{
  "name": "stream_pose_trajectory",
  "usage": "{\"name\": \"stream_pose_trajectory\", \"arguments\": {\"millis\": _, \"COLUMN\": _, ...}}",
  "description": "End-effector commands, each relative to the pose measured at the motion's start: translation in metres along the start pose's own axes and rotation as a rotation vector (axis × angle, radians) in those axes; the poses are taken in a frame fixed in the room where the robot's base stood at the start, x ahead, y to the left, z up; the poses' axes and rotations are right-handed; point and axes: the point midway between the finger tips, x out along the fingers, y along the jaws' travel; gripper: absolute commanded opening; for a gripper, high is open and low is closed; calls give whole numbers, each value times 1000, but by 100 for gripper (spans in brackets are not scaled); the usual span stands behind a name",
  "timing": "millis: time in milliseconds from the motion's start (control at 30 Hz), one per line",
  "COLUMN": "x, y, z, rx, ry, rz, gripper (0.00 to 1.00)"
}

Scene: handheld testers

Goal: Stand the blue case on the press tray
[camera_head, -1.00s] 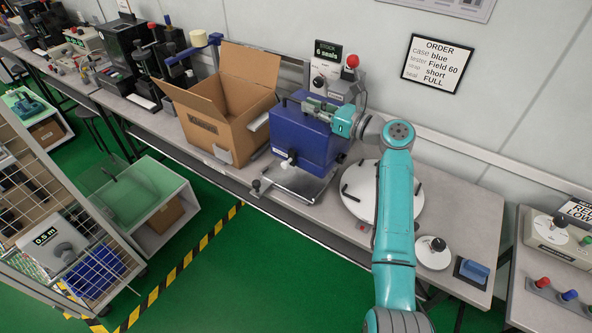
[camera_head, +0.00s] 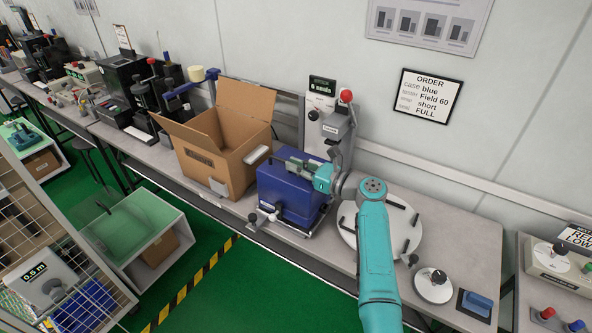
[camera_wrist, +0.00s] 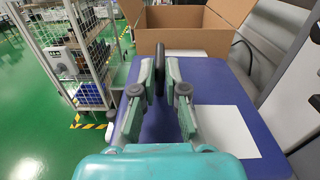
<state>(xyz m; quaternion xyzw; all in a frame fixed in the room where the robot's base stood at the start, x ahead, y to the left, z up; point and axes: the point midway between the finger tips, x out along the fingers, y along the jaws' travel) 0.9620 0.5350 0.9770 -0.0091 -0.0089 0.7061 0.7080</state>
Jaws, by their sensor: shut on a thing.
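The blue case (camera_head: 290,192) is upright at the front of the press (camera_head: 338,135), over the metal press tray (camera_head: 301,231). The case hides most of the tray; only its front and right edges show. The case's underside is at or very close to the tray; I cannot tell whether it touches. My gripper (camera_head: 300,165) is above the case, shut on its dark top handle. In the wrist view, the fingers (camera_wrist: 160,78) close around the handle (camera_wrist: 161,60), with the blue lid (camera_wrist: 215,78) and a white label (camera_wrist: 222,130) below.
An open cardboard box (camera_head: 222,150) stands close to the left of the case. A round white turntable (camera_head: 348,222) with dark pegs is close on the right. A small dial (camera_head: 434,285) and a blue block (camera_head: 477,302) lie farther right. The bench's front edge is near the tray.

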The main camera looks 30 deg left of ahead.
Motion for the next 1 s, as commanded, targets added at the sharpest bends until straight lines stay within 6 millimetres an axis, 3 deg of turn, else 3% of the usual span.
{"name": "stream_pose_trajectory", "arguments": {"millis": 100, "x": 0, "y": 0, "z": -12, "rx": 0, "ry": -2, "rz": 0, "gripper": 0}}
{"name": "stream_pose_trajectory", "arguments": {"millis": 300, "x": 0, "y": 0, "z": -15, "rx": -2, "ry": -2, "rz": 0, "gripper": 0}}
{"name": "stream_pose_trajectory", "arguments": {"millis": 333, "x": 0, "y": 1, "z": -17, "rx": 1, "ry": 1, "rz": 0, "gripper": 14}}
{"name": "stream_pose_trajectory", "arguments": {"millis": 433, "x": 0, "y": 1, "z": -17, "rx": 1, "ry": 1, "rz": 0, "gripper": 37}}
{"name": "stream_pose_trajectory", "arguments": {"millis": 767, "x": -2, "y": 0, "z": -16, "rx": 0, "ry": 0, "rz": -1, "gripper": 37}}
{"name": "stream_pose_trajectory", "arguments": {"millis": 1000, "x": -33, "y": 0, "z": -16, "rx": -1, "ry": 0, "rz": -3, "gripper": 37}}
